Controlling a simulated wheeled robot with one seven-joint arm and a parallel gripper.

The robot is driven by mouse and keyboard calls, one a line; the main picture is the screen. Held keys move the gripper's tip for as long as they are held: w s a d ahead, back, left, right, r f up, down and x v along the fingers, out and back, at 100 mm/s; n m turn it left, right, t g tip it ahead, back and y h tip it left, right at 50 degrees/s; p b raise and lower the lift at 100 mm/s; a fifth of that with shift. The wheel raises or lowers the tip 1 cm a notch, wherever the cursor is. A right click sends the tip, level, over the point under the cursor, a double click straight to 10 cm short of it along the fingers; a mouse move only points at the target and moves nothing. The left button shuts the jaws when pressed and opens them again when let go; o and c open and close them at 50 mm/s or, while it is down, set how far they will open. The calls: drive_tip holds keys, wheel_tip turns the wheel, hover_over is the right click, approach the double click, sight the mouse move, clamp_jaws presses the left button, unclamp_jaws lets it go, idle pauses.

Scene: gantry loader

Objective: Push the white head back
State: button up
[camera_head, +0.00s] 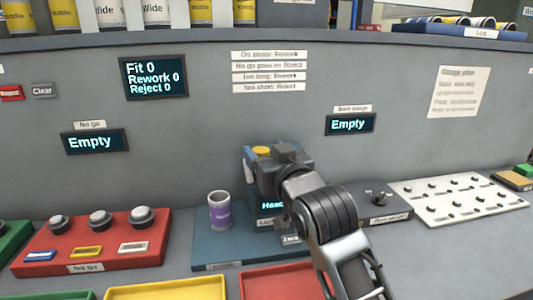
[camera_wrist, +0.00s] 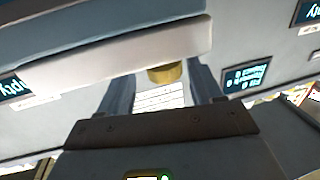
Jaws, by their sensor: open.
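The measuring station with a "Head" display (camera_head: 270,205) stands on a blue-grey base in the head view, mostly behind my arm. My gripper (camera_head: 283,155) is at the top of this station, beside a yellow round knob (camera_head: 262,151). In the wrist view the fingers of my gripper (camera_wrist: 161,88) are apart, with no object seen held between them. A pale white bar (camera_wrist: 120,60), likely the white head, crosses above the fingers, close to them. I cannot tell whether they touch it. The head is not clearly visible in the head view.
A purple-labelled cylinder (camera_head: 220,211) stands on the base (camera_head: 205,250) left of the station. A red no-go block (camera_head: 100,255) with several grey knobs is further left. A dark bore gauge block (camera_head: 375,200) and a white peg board (camera_head: 455,200) are at right.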

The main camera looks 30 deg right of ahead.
drive_tip(key=s, duration=0.7)
drive_tip(key=shift+s+a+b, duration=0.3)
drive_tip(key=shift+s+a, duration=0.1)
drive_tip(key=shift+a, duration=0.05)
